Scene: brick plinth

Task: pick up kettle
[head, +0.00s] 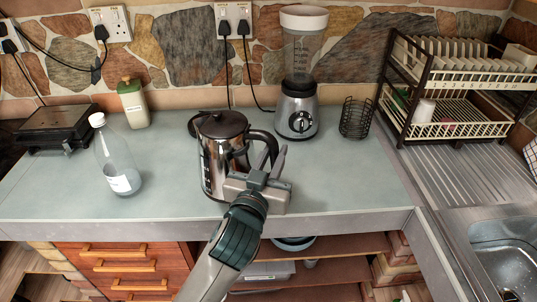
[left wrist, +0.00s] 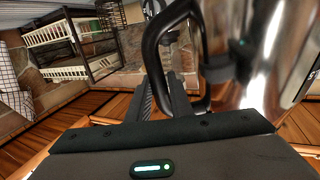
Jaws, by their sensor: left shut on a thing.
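The kettle (head: 220,150) is shiny metal with a dark lid and a black handle. It is upright at the front middle of the counter in the head view. My left gripper (head: 268,168) is at the handle on the kettle's right side, shut on it. In the left wrist view the metal body (left wrist: 265,60) fills the right side. The black handle (left wrist: 152,60) curves down beside the gripper fingers (left wrist: 172,95). Part of the handle is hidden by the gripper. I cannot tell whether the kettle's base touches the counter. My right gripper is not in view.
A blender (head: 297,115) stands behind the kettle to the right, beside a black wire basket (head: 356,118). A clear bottle (head: 118,165) stands to the left. A dish rack (head: 450,128) and sink (head: 505,258) are at right. The counter (head: 355,185) is clear right of the gripper.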

